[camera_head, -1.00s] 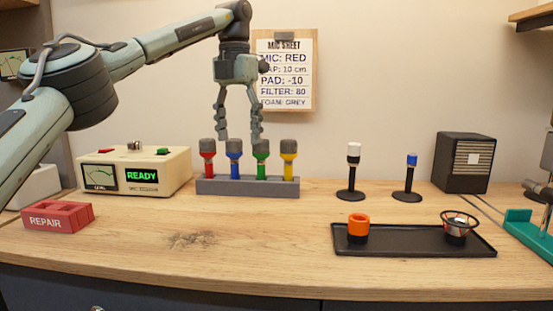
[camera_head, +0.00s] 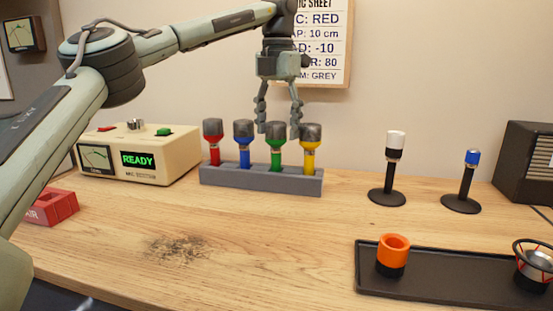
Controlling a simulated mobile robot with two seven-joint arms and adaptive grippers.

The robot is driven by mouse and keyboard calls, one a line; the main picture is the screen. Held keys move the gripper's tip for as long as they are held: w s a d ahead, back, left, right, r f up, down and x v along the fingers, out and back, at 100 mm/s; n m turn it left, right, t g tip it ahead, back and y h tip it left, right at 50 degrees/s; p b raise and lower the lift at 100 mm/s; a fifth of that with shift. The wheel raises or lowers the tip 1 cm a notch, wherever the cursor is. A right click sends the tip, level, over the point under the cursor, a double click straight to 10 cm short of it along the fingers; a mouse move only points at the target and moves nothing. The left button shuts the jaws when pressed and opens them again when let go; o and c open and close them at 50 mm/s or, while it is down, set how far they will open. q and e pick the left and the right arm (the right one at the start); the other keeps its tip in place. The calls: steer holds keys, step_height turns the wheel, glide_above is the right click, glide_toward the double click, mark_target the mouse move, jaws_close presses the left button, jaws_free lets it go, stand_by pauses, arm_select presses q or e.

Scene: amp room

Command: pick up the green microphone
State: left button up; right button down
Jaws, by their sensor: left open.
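The green microphone (camera_head: 276,155) stands upright in a grey rack (camera_head: 262,179), with a dark grey head on top. Red (camera_head: 214,152), blue (camera_head: 244,156) and yellow (camera_head: 310,160) microphones stand in the same rack, with green between blue and yellow. My left gripper (camera_head: 278,131) hangs pointing down above the rack. Its fingers are apart and empty, with the fingertips at about the height of the microphone heads, one on each side of the green head in the picture. I cannot tell the depth between them. My right gripper does not show.
An amp box reading READY (camera_head: 158,155) is left of the rack. A red REPAIR crate (camera_head: 54,207) is at far left. Right are a white-topped stand (camera_head: 395,150), a blue-topped stand (camera_head: 469,170) and a black tray (camera_head: 430,281) with an orange ring (camera_head: 393,251).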

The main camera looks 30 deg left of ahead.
mark_target(276, 146)
arm_select(q)
steer(key=shift+a+f, duration=0.1)
steer(key=shift+f, duration=0.25)
steer(key=f, duration=0.3)
steer(key=shift+w+a+f, duration=0.25)
steer(key=shift+a+f, duration=0.05)
steer(key=shift+f, duration=0.5)
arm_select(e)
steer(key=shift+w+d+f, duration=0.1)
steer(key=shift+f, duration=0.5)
arm_select(q)
steer(key=c, duration=0.9)
jaws_close()
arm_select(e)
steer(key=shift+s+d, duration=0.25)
